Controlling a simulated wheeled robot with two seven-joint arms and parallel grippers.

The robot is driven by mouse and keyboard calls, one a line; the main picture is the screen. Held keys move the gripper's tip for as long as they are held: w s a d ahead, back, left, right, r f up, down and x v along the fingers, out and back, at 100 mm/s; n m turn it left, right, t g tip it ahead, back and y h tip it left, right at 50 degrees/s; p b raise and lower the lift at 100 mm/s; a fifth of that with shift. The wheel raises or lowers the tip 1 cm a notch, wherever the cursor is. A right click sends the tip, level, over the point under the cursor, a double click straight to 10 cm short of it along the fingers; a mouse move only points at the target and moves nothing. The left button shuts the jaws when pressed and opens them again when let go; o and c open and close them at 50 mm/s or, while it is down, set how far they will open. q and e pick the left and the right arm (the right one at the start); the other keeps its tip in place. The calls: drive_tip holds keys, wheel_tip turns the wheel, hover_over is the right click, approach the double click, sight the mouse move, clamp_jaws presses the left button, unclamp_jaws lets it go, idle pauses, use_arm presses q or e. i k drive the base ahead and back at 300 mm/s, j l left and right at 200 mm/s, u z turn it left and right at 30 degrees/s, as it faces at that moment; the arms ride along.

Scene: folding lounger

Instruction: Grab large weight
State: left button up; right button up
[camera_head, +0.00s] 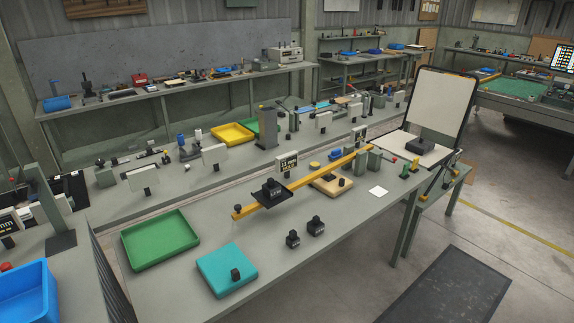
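Neither of my grippers shows in the head view. Several black weights are in sight. A larger black block (421,147) with a knob lies on the pale seat of the folding lounger (437,103) at the right end of the bench. Another black weight (272,188) sits on a dark plate at the near part of a yellow beam (330,172). Two small black weights, one at the left (293,239) and one at the right (316,226), stand on the bench top. I cannot tell which is meant as large.
The grey bench (340,240) fills the middle, with a green tray (160,258) at its left. A blue bin (25,295) is at the lower left. A dark mat (447,288) lies on the floor at the right. The bench's near right part is clear.

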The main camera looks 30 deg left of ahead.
sight(271, 189)
drive_tip(key=i+l+u, duration=0.3)
drive_tip(key=i, duration=0.2)
drive_tip(key=i+l+u, duration=0.3)
drive_tip(key=i, duration=0.15)
